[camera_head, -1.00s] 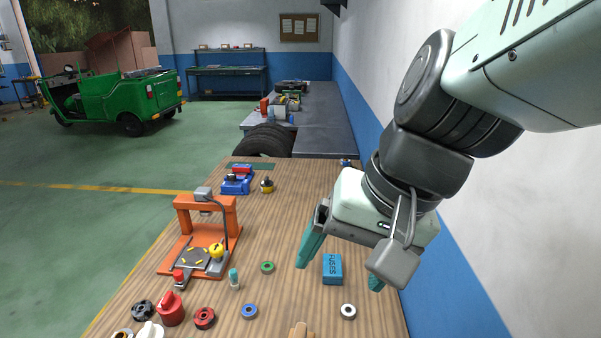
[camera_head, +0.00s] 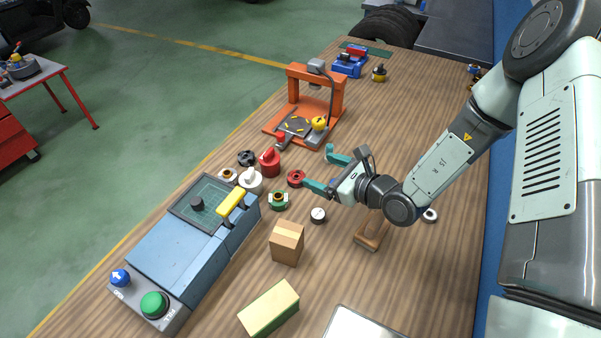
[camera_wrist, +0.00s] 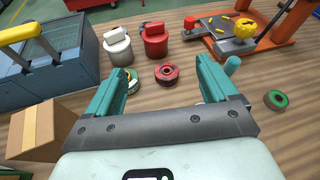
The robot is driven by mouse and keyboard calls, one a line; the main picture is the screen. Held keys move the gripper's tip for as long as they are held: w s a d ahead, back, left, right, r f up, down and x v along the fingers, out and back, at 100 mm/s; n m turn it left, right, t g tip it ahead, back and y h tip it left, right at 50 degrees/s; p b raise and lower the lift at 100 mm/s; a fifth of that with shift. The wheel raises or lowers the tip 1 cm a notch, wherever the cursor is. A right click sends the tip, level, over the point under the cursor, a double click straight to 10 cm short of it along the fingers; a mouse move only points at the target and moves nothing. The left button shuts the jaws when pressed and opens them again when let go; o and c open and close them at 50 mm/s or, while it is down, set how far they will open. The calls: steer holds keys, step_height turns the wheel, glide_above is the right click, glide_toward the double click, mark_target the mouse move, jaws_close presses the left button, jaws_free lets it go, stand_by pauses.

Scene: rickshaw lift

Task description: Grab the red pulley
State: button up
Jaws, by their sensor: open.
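The red pulley (camera_head: 296,178) is a small red ring with a dark hub, lying on the wooden bench. It shows in the wrist view (camera_wrist: 167,74) beyond and between the two fingers. My gripper (camera_head: 318,168) is open, with teal fingers spread and nothing held. It also shows in the wrist view (camera_wrist: 160,80). In the head view one fingertip is close beside the pulley's right side; contact cannot be told. The pulley is not visibly held.
A red knobbed pot (camera_wrist: 154,40) and a white one (camera_wrist: 118,47) stand just behind the pulley. A green-rimmed part (camera_head: 278,200) and a gauge (camera_head: 318,215) sit near the gripper. The orange press (camera_head: 306,95), blue machine (camera_head: 185,250) and cardboard box (camera_head: 287,242) stand around.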

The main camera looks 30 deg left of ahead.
mark_target(298, 178)
steer(key=f+m, duration=0.1)
steer(key=f, duration=0.2)
steer(key=f+m+t+h, duration=0.1)
steer(key=f+m, duration=0.1)
steer(key=f, duration=0.1)
steer(key=shift+s+f, duration=0.1)
steer(key=shift+s, duration=0.1)
steer(key=x, duration=0.4)
steer(key=shift+w+a+f, duration=0.15)
steer(key=shift+a+f, duration=0.1)
steer(key=shift+x, duration=2.95)
steer(key=shift+w+d+f, duration=0.1)
steer(key=c, duration=1.1)
steer(key=shift+c, duration=0.2)
